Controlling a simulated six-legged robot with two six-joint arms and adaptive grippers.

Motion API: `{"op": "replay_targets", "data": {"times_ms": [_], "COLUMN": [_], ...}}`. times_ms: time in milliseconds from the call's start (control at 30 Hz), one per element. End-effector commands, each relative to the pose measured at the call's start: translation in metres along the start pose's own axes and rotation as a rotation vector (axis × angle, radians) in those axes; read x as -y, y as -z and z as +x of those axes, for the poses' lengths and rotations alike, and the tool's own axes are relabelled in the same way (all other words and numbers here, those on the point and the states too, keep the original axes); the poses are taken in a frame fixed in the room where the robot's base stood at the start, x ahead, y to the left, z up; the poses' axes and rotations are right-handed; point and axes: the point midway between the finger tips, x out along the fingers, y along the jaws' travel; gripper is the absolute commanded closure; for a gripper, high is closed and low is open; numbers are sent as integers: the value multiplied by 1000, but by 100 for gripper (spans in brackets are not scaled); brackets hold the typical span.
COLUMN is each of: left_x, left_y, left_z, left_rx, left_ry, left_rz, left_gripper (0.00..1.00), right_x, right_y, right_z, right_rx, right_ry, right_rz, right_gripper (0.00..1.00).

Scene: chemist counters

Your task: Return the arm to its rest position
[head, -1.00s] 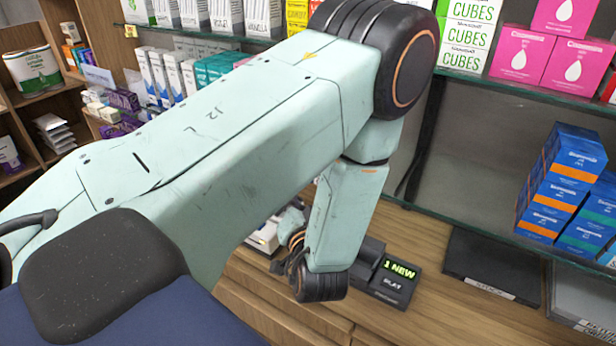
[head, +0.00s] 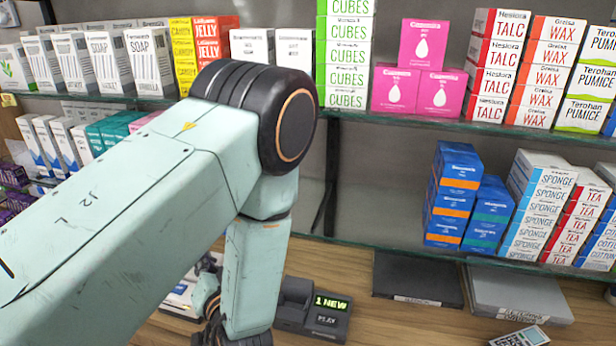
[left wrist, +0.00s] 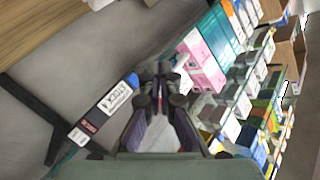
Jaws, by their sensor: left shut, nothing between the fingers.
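My left arm comes in from the left in the head view and bends down at its elbow in front of the shelves. My right gripper is in neither view.
A wooden counter (head: 400,325) holds an answering machine (head: 313,308) reading "1 NEW", a dark flat tray (head: 415,278) and a grey one (head: 520,292). Glass shelves behind carry pink boxes (head: 420,92), blue boxes (head: 452,195) and sponge boxes (head: 535,205).

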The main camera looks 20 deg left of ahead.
Motion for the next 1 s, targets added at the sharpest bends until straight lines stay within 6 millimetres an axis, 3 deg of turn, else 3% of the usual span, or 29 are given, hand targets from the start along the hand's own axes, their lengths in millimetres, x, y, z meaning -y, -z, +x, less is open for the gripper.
{"op": "replay_targets", "data": {"times_ms": [167, 267, 367, 600, 800, 1000], "left_x": [-4, -25, -55, -120, -148, -162], "left_y": [-5, -20, -50, -163, -248, -318], "left_z": [0, -4, -18, -70, -120, -164], "left_rx": [24, 91, 203, 496, 713, 882], "left_ry": [-19, -124, -286, -593, -771, -897], "left_rz": [-28, -63, -79, -34, 36, 112], "left_gripper": [100, 100, 100, 100, 100, 100], "right_x": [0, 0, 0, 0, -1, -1], "right_y": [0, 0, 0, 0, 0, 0], "right_z": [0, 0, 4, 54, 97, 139], "right_rx": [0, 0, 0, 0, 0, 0], "right_ry": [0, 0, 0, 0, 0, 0], "right_rz": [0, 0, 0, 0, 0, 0], "right_gripper": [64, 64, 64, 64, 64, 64]}}
